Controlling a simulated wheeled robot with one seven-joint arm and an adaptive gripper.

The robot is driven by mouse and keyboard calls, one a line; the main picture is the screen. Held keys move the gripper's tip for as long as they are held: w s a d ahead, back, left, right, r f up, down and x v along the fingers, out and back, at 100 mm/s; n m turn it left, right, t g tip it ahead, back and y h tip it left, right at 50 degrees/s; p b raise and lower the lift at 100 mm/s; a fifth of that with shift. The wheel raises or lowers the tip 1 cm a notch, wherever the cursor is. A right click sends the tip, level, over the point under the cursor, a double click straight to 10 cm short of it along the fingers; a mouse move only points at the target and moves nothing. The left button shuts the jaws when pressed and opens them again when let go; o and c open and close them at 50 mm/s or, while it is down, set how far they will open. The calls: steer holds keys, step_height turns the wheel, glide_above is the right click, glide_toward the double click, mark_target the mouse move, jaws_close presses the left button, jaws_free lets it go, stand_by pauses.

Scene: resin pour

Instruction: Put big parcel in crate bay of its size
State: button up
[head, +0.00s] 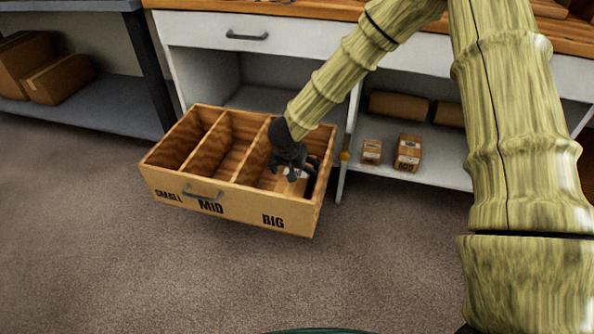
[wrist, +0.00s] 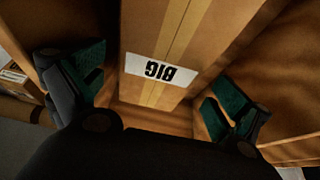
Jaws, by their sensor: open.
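The wooden crate (head: 235,201) stands on the carpet, with bays marked SMALL, MID and BIG from left to right. The big parcel (head: 293,173) is down in the BIG bay, mostly hidden in the head view by my gripper and the crate wall. In the wrist view the parcel (wrist: 160,40) shows its tape and a white BIG label. My gripper (head: 292,170) reaches into the BIG bay from above. In the wrist view its green-padded fingers (wrist: 158,92) are open, one on each side of the parcel, with small gaps visible. The SMALL and MID bays look empty.
A white cabinet (head: 205,32) stands behind the crate. Two small labelled parcels (head: 407,153) (head: 371,151) sit on its low shelf at right, with brown boxes (head: 398,105) behind. A grey shelf (head: 95,105) with cartons is at left. Carpet in front is clear.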

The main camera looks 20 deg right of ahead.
steer(key=p+v, duration=0.2)
steer(key=v, duration=0.5)
steer(key=shift+s+f+p, duration=0.1)
steer(key=shift+p, duration=0.2)
stand_by(0.9)
